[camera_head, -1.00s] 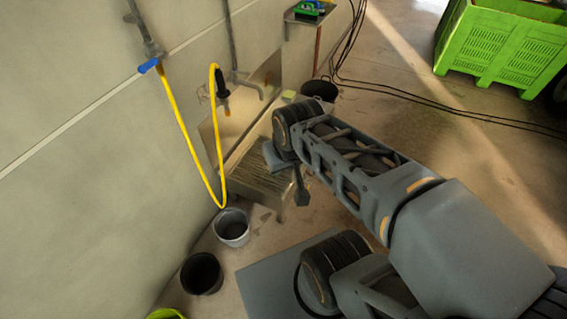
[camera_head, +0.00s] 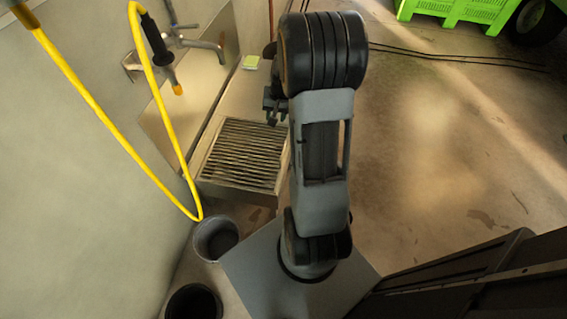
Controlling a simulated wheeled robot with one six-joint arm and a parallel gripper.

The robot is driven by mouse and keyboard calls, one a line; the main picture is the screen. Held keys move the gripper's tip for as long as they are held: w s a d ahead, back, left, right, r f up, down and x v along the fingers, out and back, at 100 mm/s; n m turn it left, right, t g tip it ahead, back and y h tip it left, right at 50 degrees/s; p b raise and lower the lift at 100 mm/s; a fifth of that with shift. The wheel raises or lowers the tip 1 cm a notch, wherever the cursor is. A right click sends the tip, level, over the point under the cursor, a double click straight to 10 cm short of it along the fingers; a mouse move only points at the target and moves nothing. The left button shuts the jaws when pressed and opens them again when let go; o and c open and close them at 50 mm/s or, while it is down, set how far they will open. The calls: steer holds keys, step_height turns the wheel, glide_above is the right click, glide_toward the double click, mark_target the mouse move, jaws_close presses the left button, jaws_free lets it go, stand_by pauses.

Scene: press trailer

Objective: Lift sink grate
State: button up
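The sink grate (camera_head: 243,154) is a slatted panel lying flat in the low metal sink (camera_head: 207,183) at left of centre. Its right edge is close beside my arm in the picture. My gripper (camera_head: 272,108) shows as a small dark shape beyond the grate's far right corner, apart from the grate as far as I can see. The arm's thick joint covers part of it, and its fingers are too small and dark to tell whether they are open or shut.
A yellow hose (camera_head: 150,175) hangs in a loop left of the sink, near the tap (camera_head: 200,44). A grey bucket (camera_head: 216,239) and a black bucket (camera_head: 193,303) stand in front. A yellow-green sponge (camera_head: 251,62) lies behind the grate. The floor at right (camera_head: 430,150) is clear.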

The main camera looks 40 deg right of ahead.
steer(key=m+b, duration=0.2)
steer(key=b, duration=0.2)
glide_toward(283, 153)
steer(key=f+b, duration=0.1)
steer(key=f, duration=0.1)
steer(key=w+f+b, duration=0.1)
steer(key=f+b, duration=0.1)
steer(key=f, duration=0.1)
steer(key=f+b, duration=0.2)
steer(key=f, duration=0.1)
steer(key=shift+w+a+f, duration=0.2)
steer(key=shift+w+a, duration=0.05)
steer(key=shift+a, duration=0.05)
jaws_close()
